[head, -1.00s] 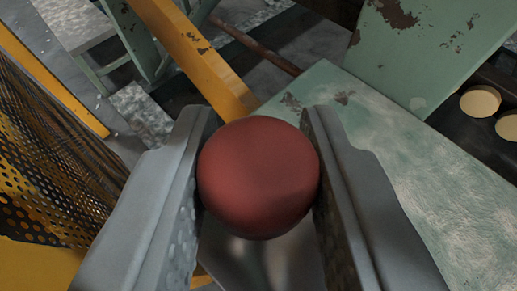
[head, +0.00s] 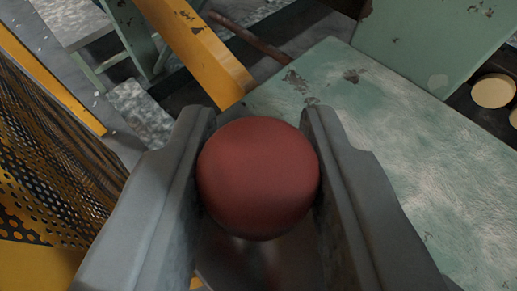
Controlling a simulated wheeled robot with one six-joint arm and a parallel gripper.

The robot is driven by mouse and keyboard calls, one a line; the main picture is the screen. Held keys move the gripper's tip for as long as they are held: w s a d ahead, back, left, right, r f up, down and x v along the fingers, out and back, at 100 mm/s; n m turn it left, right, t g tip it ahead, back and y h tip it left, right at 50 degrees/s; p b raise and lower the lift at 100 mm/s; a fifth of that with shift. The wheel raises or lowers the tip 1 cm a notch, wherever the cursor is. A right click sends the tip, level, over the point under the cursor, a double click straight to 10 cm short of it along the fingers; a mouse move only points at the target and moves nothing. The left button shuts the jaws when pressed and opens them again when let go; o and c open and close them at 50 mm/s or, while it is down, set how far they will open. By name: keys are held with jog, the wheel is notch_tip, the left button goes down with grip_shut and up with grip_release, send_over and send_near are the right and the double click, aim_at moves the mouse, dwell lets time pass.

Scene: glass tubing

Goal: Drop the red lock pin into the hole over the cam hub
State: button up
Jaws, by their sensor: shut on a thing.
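The red lock pin shows as a round red knob (head: 258,178) in the middle of the head view, with a blurred metallic part below it. My gripper (head: 258,125) is shut on the knob, one grey jaw on each side. The knob sits between the jaws near their tips. The cam hub and its hole cannot be made out; the knob and jaws hide what lies straight behind them.
A worn pale green metal surface (head: 400,150) lies to the right, with a green upright plate (head: 435,40) behind it. Cream round discs (head: 493,91) sit at the far right. A yellow bar (head: 195,45) crosses the top. A perforated yellow-framed guard (head: 50,160) stands at left.

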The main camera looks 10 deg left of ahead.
jog(key=shift+f, duration=0.2)
jog(key=o, duration=1)
jog(key=shift+o, duration=0.2)
jog(key=v, duration=1.7)
jog(key=shift+s, duration=0.25)
jog(key=shift+d, duration=0.1)
